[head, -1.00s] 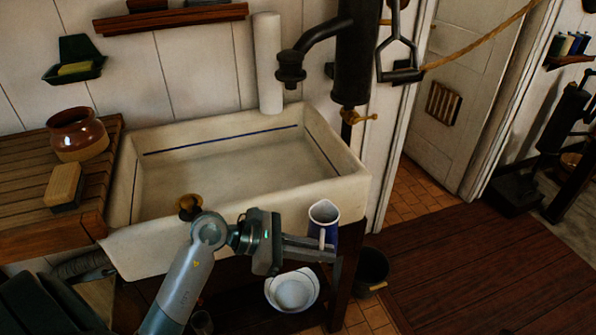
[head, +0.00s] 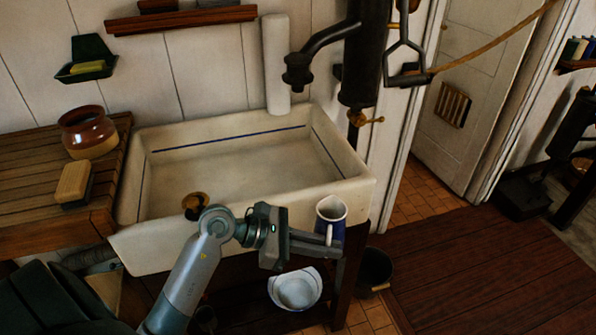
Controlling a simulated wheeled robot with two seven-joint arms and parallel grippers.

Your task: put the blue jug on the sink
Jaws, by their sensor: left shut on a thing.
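The blue jug (head: 331,216) has a white inside and a pale handle. It is upright in front of the sink's right front corner. My left gripper (head: 322,243) is shut on it at the handle side and holds it beside the sink, not over the basin. The gripper's fingertips are partly hidden by the jug. The sink (head: 230,166) is a wide cream basin with a blue line inside, and its basin is empty apart from a brass fitting near the front. My right gripper is not in view.
A wooden draining board (head: 30,180) at the left bears a brown pot (head: 88,133) and a brush (head: 75,183). A black pump (head: 363,60) with a spout hangs over the sink's back right. Below are a white bowl (head: 296,289) and a dark bucket (head: 374,270).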

